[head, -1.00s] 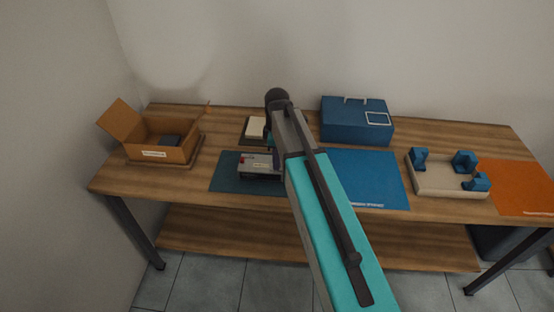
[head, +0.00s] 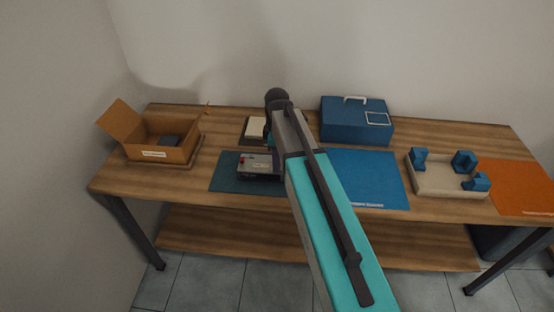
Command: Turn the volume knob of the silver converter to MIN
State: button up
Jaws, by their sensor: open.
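The silver converter (head: 255,166) lies on the dark teal mat (head: 225,178) at the centre-left of the table. Its left part shows, with a small red part on top at the left. My arm covers its right part. I cannot make out the volume knob or its setting. My arm reaches in from the lower right, and its wrist is over the table just behind and to the right of the converter. My gripper's fingers are hidden behind the arm, so I cannot see whether they touch the converter.
An open cardboard box (head: 178,153) holding a dark item stands at the left. A light block on a dark base (head: 255,128) is behind the converter. A blue case (head: 345,122) stands at the back. A blue mat (head: 370,175), a beige fixture (head: 440,182) and an orange mat (head: 520,187) lie to the right.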

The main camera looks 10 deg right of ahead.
notch_tip(320, 180, up, 14)
jog(key=b, duration=0.2)
jog(key=shift+f+b, duration=0.15)
jog(key=shift+b, duration=0.25)
dwell(0.5)
jog(key=shift+s, duration=0.1)
